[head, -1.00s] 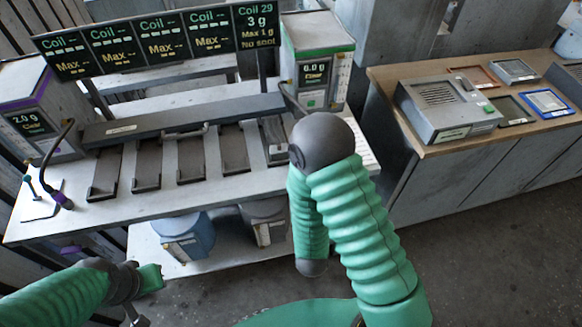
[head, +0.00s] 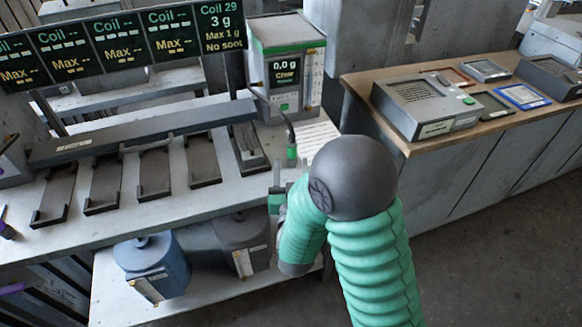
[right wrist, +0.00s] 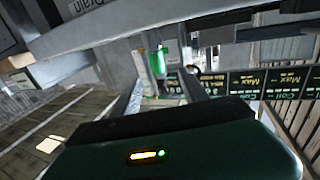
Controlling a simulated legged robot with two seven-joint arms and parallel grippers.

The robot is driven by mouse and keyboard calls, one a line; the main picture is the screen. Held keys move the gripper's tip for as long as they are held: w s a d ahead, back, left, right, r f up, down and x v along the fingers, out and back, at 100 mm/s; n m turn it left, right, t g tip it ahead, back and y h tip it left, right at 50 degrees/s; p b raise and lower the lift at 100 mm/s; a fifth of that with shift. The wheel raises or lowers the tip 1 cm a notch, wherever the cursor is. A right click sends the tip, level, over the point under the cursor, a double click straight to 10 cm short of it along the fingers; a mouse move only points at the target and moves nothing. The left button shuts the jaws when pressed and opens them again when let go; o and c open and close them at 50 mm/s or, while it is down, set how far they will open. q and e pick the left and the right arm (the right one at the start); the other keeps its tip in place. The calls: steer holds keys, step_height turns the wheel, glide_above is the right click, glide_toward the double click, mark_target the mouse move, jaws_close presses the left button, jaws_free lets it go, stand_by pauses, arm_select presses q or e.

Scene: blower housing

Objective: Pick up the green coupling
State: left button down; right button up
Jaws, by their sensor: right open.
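The green coupling (head: 291,153) is on the end of a dark hose that hangs from the blower unit with the green-edged top, just over the table's right end. In the right wrist view the green coupling (right wrist: 157,62) is ahead, between the lines of the two fingers. My right gripper (head: 278,188) is open, below and slightly left of the coupling in the head view, and looks apart from it. My right elbow and forearm cover part of the table there. My left gripper is out of view.
The blower unit (head: 288,68) reads 0.0 g. Dark coil trays (head: 155,173) line the table left of my gripper. A blue canister (head: 152,262) and a grey one (head: 243,243) stand on the lower shelf. A wooden-topped counter (head: 408,140) is at right.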

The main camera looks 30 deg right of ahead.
mark_target(292, 151)
steer(key=p+x, duration=0.1)
steer(key=x, duration=0.7)
steer(key=shift+d+f, duration=0.15)
steer(key=shift+d, duration=0.15)
steer(key=shift+a, duration=0.15)
steer(key=shift+c, duration=1.4)
jaws_close()
